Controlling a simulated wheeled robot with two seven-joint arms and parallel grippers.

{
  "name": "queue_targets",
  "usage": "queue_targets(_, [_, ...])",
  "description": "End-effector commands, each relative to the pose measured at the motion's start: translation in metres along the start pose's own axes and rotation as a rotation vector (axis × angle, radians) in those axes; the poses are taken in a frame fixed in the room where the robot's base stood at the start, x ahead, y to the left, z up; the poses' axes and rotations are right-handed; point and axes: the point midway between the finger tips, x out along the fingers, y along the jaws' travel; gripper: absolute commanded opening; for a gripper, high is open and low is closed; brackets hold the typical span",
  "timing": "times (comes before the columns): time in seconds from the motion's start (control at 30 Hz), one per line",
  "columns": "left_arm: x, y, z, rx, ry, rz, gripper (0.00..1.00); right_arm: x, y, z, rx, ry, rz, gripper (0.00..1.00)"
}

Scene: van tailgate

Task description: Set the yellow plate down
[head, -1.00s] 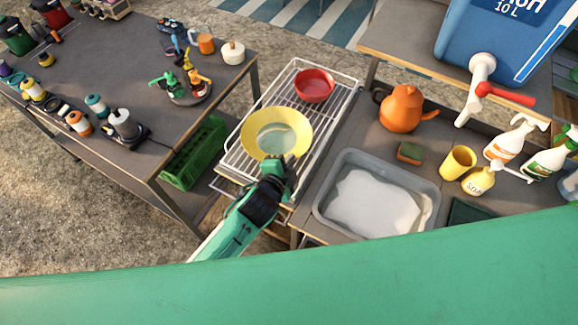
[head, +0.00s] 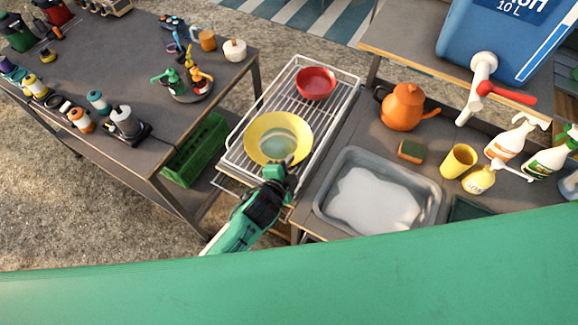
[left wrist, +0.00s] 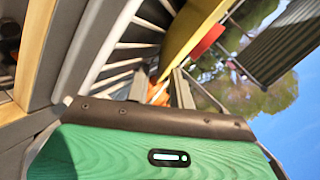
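The yellow plate (head: 258,126), a wide shallow dish with a pale centre, is at the near half of the wire drying rack (head: 233,160). Its underside is hidden in the head view, so I cannot tell how fully it rests on the wires. My left gripper (head: 287,165) is at its near right rim. In the left wrist view the two grey fingers (left wrist: 161,88) stand apart with a gap between them. The plate's yellow edge (left wrist: 192,32) runs up from just beyond that gap. My right gripper is not in view.
A red bowl (head: 316,82) sits on the far half of the rack. A grey basin (head: 429,211) with suds is to the right, near an orange kettle (head: 402,108) and a sponge (head: 411,151). A cluttered table (head: 120,70) stands left, with a green crate (head: 196,150) below.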

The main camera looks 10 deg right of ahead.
Motion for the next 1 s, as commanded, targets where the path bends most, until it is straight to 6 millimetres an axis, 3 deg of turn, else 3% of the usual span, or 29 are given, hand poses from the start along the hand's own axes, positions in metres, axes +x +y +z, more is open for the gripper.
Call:
queue_targets(0.27, [-0.021, 0.001, 0.000, 0.000, -0.001, 0.002, 0.25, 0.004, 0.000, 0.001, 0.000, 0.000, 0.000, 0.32])
queue_targets(0.73, [-0.102, 0.000, 0.000, 0.000, 0.000, 0.002, 0.25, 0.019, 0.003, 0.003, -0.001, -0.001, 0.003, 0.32])
queue_targets(1.0, [-0.121, -0.001, -0.001, 0.000, 0.000, 0.001, 0.25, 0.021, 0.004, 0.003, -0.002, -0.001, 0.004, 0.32])
